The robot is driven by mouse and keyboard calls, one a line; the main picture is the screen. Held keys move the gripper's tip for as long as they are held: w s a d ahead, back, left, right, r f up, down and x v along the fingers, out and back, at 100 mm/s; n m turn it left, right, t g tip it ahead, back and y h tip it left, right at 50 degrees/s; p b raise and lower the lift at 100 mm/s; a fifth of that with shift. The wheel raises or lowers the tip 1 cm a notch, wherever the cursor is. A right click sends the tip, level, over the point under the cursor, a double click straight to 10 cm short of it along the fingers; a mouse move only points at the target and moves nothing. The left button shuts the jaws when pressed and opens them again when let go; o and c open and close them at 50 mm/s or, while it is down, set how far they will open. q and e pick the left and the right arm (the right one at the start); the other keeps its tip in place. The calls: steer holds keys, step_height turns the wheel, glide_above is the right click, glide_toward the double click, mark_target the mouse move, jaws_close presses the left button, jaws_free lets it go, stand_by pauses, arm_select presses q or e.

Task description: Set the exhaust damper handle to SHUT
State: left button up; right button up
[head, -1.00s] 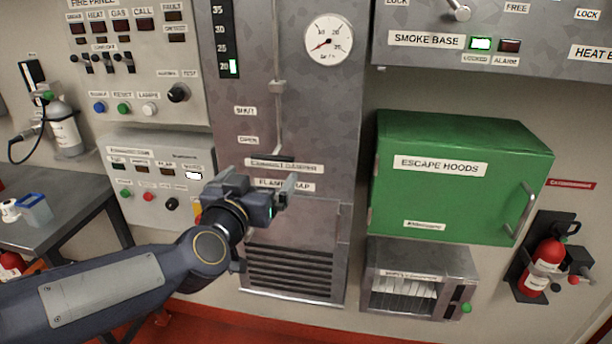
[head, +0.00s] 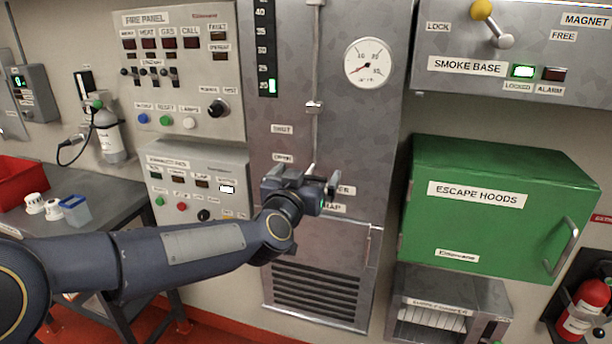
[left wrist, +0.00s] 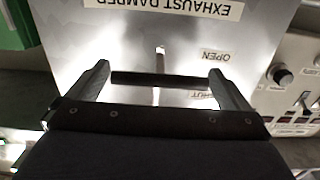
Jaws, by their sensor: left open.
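The SHUT label (head: 282,129) is above the OPEN label (head: 283,158), left of the rod. In the left wrist view, my left gripper (left wrist: 160,78) is open, its fingers spread either side of a dark crosswise bar (left wrist: 160,79). I cannot tell whether they touch it. The EXHAUST DAMPER label (left wrist: 185,8) appears upside down there. My right gripper is not in view.
A louvred vent (head: 318,290) is below the gripper. The green ESCAPE HOODS cabinet (head: 490,225) juts out to the right. The exhaust fans box (head: 195,165) and fire panel (head: 180,75) are left. A table (head: 95,195) stands at far left.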

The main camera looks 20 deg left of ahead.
mark_target(306, 174)
arm_select(q)
steer(key=c, duration=1.3)
step_height(306, 174, up, 8)
steer(key=p, duration=0.7)
steer(key=o, duration=1.1)
steer(key=shift+o, duration=1)
steer(key=shift+f, duration=0.25)
